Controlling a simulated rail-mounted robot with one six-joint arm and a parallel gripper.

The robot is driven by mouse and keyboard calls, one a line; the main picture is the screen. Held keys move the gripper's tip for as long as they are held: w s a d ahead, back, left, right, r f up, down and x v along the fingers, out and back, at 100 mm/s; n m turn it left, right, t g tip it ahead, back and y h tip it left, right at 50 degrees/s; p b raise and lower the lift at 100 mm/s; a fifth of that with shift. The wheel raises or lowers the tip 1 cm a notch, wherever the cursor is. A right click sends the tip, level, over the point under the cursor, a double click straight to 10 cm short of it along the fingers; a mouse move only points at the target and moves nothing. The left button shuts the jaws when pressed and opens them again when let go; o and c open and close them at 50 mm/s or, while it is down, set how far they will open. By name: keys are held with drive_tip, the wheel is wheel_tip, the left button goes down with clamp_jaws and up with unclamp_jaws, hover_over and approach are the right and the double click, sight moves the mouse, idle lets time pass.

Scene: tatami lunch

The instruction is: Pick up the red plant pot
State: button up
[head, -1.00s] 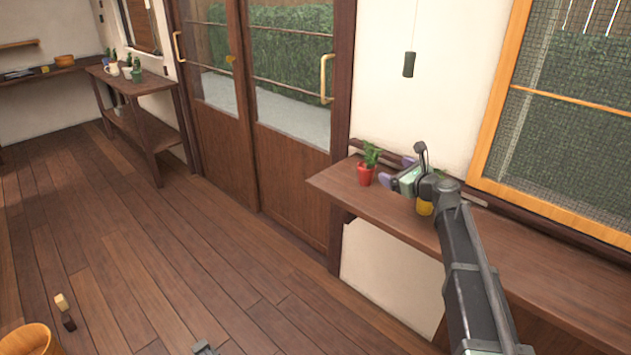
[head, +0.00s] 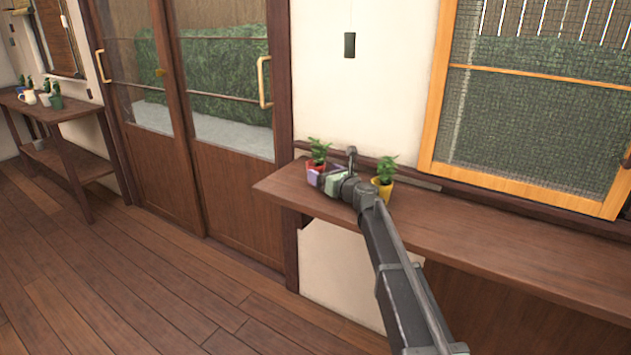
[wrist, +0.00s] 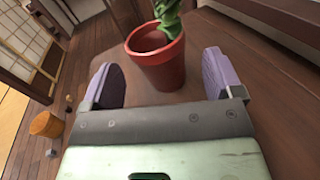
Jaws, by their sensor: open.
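The red plant pot (head: 316,165) with a green plant stands near the left end of the wooden counter (head: 440,228) in the head view. It also shows upright in the wrist view (wrist: 158,68), its near side between the two purple fingers. My gripper (head: 322,178) is level in front of the pot, in the head view hiding its lower part. In the wrist view my gripper (wrist: 167,78) is open, with a finger on each side of the pot and gaps visible beside it.
A yellow pot (head: 384,188) with a plant stands on the counter, right behind my arm. A side table (head: 70,108) with several potted plants is at the far left. A wooden bucket (wrist: 47,124) shows in the wrist view.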

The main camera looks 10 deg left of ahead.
sight(320, 171)
drive_tip(key=x, duration=0.5)
drive_tip(key=shift+s, duration=0.15)
drive_tip(key=c, duration=1)
